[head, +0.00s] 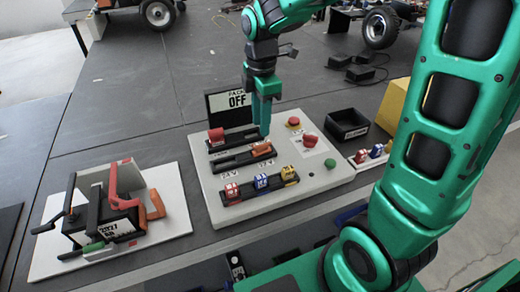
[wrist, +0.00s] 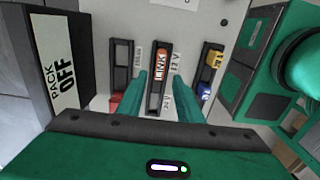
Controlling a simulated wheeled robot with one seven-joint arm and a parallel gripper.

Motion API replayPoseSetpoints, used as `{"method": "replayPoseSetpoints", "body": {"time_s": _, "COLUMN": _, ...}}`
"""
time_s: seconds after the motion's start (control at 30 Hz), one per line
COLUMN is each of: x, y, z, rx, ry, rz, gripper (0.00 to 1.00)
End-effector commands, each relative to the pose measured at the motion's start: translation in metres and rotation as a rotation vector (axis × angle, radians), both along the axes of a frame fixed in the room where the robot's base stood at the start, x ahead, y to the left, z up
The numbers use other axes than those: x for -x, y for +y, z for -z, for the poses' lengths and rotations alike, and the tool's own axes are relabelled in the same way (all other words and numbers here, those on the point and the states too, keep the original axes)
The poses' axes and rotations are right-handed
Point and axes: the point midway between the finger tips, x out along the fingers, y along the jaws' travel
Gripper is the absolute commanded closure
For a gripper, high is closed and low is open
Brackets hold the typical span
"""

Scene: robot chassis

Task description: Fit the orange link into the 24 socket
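The orange link (head: 263,149) sits at the right end of a black two-position holder (head: 232,162) on the pale panel. In the wrist view the link (wrist: 162,62), lettered LINK, lies at the top end of the holder, whose lower part is empty. Small labels in front of the holder appear to read 24 V by the empty left end and 12 V by the link. My gripper (head: 265,132) points down just above the link. In the wrist view its green fingers (wrist: 160,76) are apart, one on each side of the holder, with nothing gripped. Contact cannot be told.
A display (head: 229,99) reading PACK OFF stands behind. A red block (head: 216,135) is in the rear holder; red, blue and yellow blocks (head: 262,183) fill the front one. Red buttons (head: 310,140) and a black tray (head: 345,124) are right. A clamp device (head: 112,210) stands left.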

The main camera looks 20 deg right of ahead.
Motion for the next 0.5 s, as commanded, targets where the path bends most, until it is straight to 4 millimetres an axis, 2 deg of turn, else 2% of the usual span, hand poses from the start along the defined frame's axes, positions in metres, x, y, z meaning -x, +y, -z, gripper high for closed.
{"method": "replayPoseSetpoints", "body": {"time_s": 0.1, "x": 0.001, "y": 0.0, "z": 0.017, "rx": 0.001, "ry": 0.003, "rz": 0.001, "gripper": 0.67}}
{"method": "replayPoseSetpoints", "body": {"time_s": 0.37, "x": 0.001, "y": -0.001, "z": 0.034, "rx": 0.001, "ry": 0.002, "rz": 0.003, "gripper": 0.67}}
{"method": "replayPoseSetpoints", "body": {"time_s": 0.5, "x": 0.0, "y": -0.003, "z": 0.054, "rx": 0.001, "ry": 0.004, "rz": 0.003, "gripper": 0.67}}
